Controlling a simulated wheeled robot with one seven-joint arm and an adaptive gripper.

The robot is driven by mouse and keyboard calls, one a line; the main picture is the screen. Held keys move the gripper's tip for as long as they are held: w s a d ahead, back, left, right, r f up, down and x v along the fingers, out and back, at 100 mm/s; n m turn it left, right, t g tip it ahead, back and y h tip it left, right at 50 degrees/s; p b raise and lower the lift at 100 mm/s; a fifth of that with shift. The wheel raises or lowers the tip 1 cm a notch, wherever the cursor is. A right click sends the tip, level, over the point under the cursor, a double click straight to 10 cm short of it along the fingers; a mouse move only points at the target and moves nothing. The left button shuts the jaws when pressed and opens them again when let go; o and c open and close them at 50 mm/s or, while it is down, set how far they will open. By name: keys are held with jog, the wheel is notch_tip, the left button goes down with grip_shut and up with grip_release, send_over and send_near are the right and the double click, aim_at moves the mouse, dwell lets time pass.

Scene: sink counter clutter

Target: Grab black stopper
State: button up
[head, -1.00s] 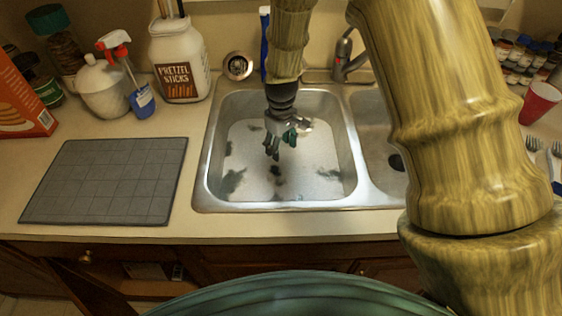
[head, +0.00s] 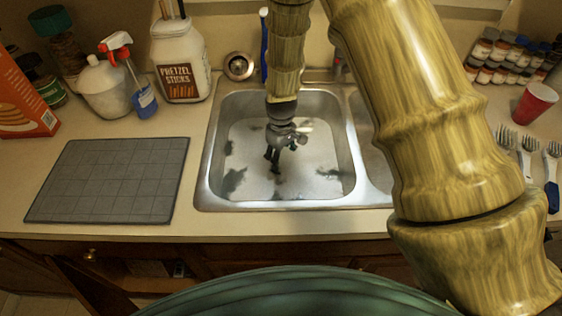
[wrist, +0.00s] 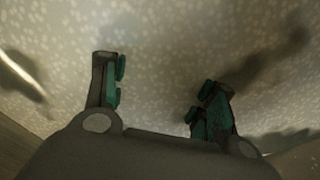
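My gripper (head: 273,162) hangs inside the left sink basin (head: 210,180), pointing down, and holds nothing that I can see. In the wrist view its two green-padded fingers (wrist: 160,90) are apart over a pale speckled surface. I cannot make out a black stopper for certain in any current view. A round metal strainer-like piece with a dark centre (head: 238,66) lies on the counter behind the basin. Dark patches (head: 233,180) mark the basin floor; I cannot tell whether they are shadows or stains. My arm hides most of the right basin.
A grey gridded mat (head: 110,180) lies left of the sink. A pretzel jar (head: 180,60), white jug (head: 103,88) and spray bottle with a red top (head: 117,42) stand behind it.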

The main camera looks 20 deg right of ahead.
jog(key=c, duration=1)
